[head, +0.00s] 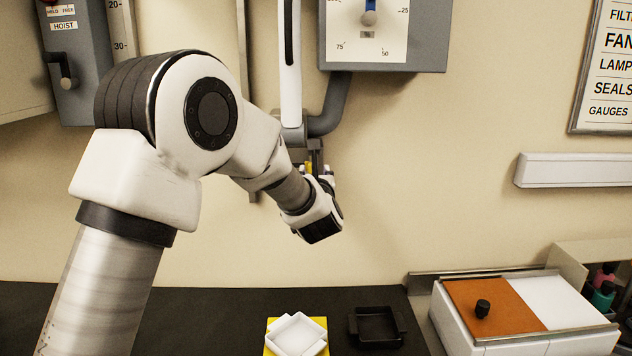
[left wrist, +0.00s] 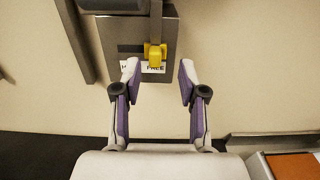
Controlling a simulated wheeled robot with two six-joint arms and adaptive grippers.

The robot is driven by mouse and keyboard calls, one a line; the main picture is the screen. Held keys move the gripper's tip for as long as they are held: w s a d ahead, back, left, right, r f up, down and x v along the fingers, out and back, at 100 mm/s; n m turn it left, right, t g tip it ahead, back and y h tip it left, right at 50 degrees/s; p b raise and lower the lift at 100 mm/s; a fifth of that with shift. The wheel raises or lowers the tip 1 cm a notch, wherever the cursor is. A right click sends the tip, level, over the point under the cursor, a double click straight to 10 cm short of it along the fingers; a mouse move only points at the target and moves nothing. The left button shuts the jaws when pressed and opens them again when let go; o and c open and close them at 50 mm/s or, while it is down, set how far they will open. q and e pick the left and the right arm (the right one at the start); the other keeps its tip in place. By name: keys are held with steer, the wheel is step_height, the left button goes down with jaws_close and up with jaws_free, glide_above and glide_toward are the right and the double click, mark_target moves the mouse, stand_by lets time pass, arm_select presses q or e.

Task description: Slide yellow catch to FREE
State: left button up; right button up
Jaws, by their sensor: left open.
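The yellow catch (left wrist: 155,54) sticks out from a grey housing (left wrist: 118,36) on the wall in the left wrist view. Below it a white label (left wrist: 156,69) reads FREE, with an H at its left and the rest hidden by a finger. The catch appears just above the word FREE from this angle. My left gripper (left wrist: 159,75) is open, its fingertips either side of and below the catch, with nothing between them. I cannot tell whether they touch the housing. In the head view my left wrist hides most of the fingers; a little yellow (head: 308,168) shows behind. My right gripper is not in view.
A grey dial box (head: 430,50) and a bent pipe (head: 333,105) are above the gripper. A hoist switch box (head: 82,95) is at upper left. Below stand a white tray (head: 297,334), a black tray (head: 376,327) and an orange-and-white box (head: 500,307). Bare wall lies right of the gripper.

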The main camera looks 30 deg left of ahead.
arm_select(q)
steer(key=v, duration=0.7)
steer(key=shift+d, duration=0.15)
steer(key=shift+w, duration=0.15)
steer(key=shift+r, duration=0.1)
stand_by(0.6)
